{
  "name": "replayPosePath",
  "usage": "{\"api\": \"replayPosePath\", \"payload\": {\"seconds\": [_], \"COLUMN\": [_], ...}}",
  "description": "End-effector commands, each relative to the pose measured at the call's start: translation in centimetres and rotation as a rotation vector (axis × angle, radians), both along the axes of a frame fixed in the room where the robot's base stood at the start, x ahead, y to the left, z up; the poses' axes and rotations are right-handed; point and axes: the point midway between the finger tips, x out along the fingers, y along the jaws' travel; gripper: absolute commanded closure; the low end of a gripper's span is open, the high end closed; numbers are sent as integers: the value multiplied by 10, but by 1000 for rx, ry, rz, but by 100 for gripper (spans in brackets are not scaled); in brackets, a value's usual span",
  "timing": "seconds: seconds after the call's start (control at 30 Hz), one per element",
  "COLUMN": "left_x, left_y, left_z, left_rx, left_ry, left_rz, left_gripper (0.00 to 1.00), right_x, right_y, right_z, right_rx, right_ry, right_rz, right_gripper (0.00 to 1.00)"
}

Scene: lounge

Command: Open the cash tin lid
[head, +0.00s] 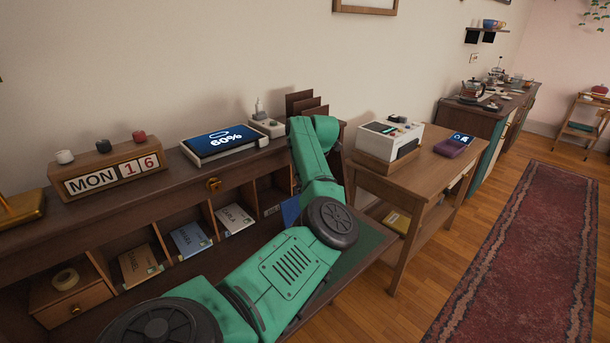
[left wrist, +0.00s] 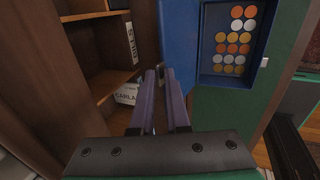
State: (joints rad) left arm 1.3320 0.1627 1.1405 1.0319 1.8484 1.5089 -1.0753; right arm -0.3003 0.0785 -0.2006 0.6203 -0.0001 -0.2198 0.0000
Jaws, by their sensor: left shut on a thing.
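The cash tin is blue. In the left wrist view its coin compartment (left wrist: 204,66) lies open at the upper right, with several rows of gold, orange and silver coins showing. Its blue lid (left wrist: 179,30) stands raised on the left side of the coins. My left gripper (left wrist: 160,73) has its two purple fingers close together at the lid's near edge, shut on the lid; the exact contact is hard to see. In the head view only a blue patch of the tin (head: 291,210) shows beside my green arm, which hides the gripper. My right gripper is not in view.
The wooden desk has pigeonholes with labelled envelopes (head: 190,238) left of the tin. A calendar block (head: 110,174) and a tablet (head: 225,143) stand on its top. A side table (head: 430,173) stands to the right; the floor beyond is clear around a red rug (head: 530,250).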

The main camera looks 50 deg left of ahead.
Motion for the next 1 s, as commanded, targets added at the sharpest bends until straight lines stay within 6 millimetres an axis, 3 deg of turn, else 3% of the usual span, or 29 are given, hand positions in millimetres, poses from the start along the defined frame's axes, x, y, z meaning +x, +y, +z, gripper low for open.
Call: {"api": "replayPosePath", "payload": {"seconds": [0.5,0.53,0.6,0.87,1.0], "left_x": [-1,-1,-1,0,0], "left_y": [4,4,4,3,-1], "left_z": [2,2,2,1,9], "left_rx": [8,8,7,4,4], "left_ry": [-4,-4,-3,-1,-4], "left_rz": [6,6,6,4,4], "left_gripper": [100,83,63,63,63], "right_x": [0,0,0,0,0], "right_y": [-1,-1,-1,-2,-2], "right_z": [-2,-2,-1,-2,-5], "right_rx": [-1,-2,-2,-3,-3], "right_ry": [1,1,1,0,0], "right_rz": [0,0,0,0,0], "right_gripper": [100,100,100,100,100]}}
